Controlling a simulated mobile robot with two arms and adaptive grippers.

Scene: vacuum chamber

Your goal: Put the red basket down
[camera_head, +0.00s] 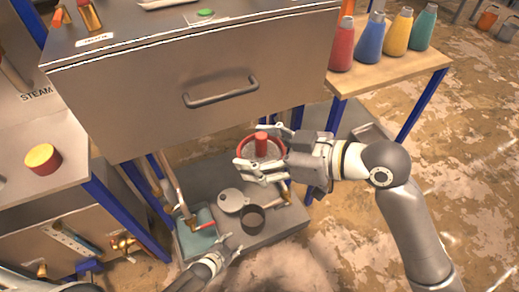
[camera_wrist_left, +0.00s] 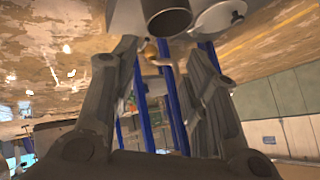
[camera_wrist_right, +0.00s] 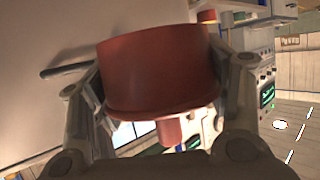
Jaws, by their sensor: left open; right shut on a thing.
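The red basket (camera_head: 243,151) is a round red tub with a red cylinder in its middle. My right gripper (camera_head: 259,150) is shut on it from the right, a finger on either side. The basket is in front of the steel cabinet, seen above the low grey platform (camera_head: 285,222). In the right wrist view the basket (camera_wrist_right: 160,70) fills the space between the fingers, with a red stub below it. My left gripper (camera_head: 226,249) is open and empty, low near the platform's front edge.
On the platform are a dark open cylinder (camera_head: 252,219), a pale round lid (camera_head: 231,200) and a teal tray (camera_head: 196,238). The cabinet drawer with its handle (camera_head: 220,93) is above. Coloured flasks (camera_head: 369,40) stand on the wooden bench at right.

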